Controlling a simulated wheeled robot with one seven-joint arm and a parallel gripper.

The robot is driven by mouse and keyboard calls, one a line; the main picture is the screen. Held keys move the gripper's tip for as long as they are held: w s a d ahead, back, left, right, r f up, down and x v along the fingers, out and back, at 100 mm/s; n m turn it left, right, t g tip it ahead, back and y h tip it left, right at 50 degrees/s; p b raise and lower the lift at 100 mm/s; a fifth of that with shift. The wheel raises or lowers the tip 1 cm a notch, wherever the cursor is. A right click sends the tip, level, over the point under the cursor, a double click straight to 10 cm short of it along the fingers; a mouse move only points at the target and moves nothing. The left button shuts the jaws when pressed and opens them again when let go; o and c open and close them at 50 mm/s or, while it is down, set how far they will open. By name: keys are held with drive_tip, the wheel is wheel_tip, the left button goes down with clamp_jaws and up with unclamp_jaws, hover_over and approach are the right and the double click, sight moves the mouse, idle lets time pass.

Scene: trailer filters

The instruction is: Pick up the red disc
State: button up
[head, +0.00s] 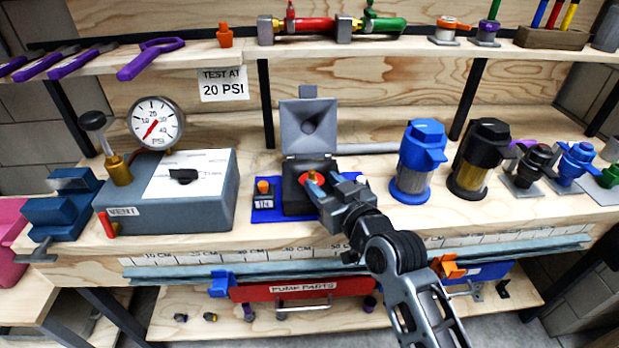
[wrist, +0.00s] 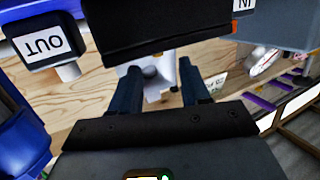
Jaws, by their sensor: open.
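The red disc (head: 303,179) shows only in small part, in the opening of a small dark box (head: 290,199) with its grey lid (head: 309,127) raised. My gripper (head: 324,178) is at the front right of this box and covers much of the disc. Its two blue fingers are apart in the wrist view (wrist: 160,85), with nothing seen held between them. The black body of the box (wrist: 165,30) fills the upper middle of the wrist view, just beyond the fingertips. I cannot make out the disc there, nor tell whether a finger touches it.
A grey gauge box (head: 170,215) stands left of the dark box. A blue filter (head: 419,160) and a black filter (head: 478,160) stand to the right. A shelf (head: 200,57) with tools runs above. A red pump-parts drawer (head: 300,290) lies below the bench edge.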

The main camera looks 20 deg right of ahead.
sight(313, 173)
drive_tip(key=w, duration=0.4)
drive_tip(key=shift+w+f+p, duration=0.1)
drive_tip(key=shift+f+p, duration=0.2)
drive_tip(key=shift+f, duration=0.05)
clamp_jaws()
